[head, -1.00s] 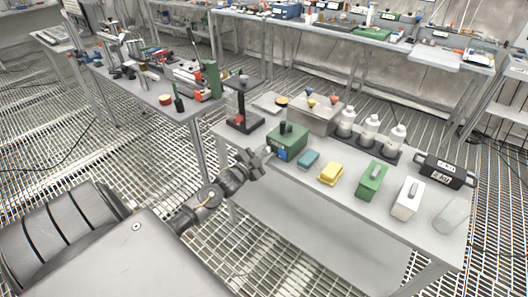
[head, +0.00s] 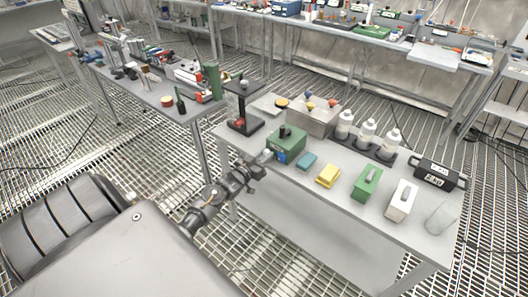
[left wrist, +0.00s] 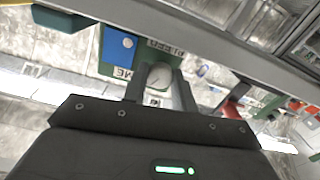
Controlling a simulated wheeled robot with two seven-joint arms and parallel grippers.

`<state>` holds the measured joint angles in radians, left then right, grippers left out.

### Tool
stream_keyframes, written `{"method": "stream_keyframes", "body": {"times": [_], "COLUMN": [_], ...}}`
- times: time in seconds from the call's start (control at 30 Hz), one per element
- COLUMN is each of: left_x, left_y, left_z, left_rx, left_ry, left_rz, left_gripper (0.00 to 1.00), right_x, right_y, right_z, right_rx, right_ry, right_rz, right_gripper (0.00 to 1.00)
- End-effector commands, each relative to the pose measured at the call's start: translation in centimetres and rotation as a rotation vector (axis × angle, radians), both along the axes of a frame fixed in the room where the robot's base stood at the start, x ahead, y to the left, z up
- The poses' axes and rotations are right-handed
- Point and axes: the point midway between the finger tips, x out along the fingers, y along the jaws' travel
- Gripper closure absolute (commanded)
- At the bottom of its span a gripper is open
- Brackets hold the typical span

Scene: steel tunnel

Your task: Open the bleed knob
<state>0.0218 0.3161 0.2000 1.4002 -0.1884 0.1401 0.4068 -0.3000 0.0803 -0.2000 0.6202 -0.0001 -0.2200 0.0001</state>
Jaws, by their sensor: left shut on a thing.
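A green box (head: 288,143) with a black knob on top stands at the near left part of the grey table (head: 345,192). My left gripper (head: 267,156) is at the box's front left side. In the left wrist view, the box (left wrist: 108,60) shows upside down, with a blue patch (left wrist: 118,45) and labels, one of which seems to read BLEED. A pale round knob (left wrist: 160,75) sits between the two dark fingers of my left gripper (left wrist: 160,82), which are shut on it. The knob is hidden in the head view. My right gripper is not in view.
On the same table, a teal block (head: 307,161), a yellow block (head: 328,175), a green case (head: 367,182) and a white case (head: 401,200) line up to the right. White bottles (head: 367,132) and a black stand (head: 241,110) are behind. The table's front edge lies close under my left arm.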

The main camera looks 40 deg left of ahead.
Motion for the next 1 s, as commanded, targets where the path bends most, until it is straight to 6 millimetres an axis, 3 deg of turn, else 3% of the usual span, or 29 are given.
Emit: {"method": "stream_keyframes", "body": {"times": [1.0], "left_x": [0.1], "left_y": [0.1], "left_z": [0.3], "left_rx": [-0.967], "left_ry": [-0.023], "left_rz": [0.003], "left_gripper": [0.96], "right_x": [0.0], "right_y": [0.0], "right_z": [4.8], "right_rx": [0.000], "right_ry": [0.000], "right_rz": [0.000], "right_gripper": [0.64]}}
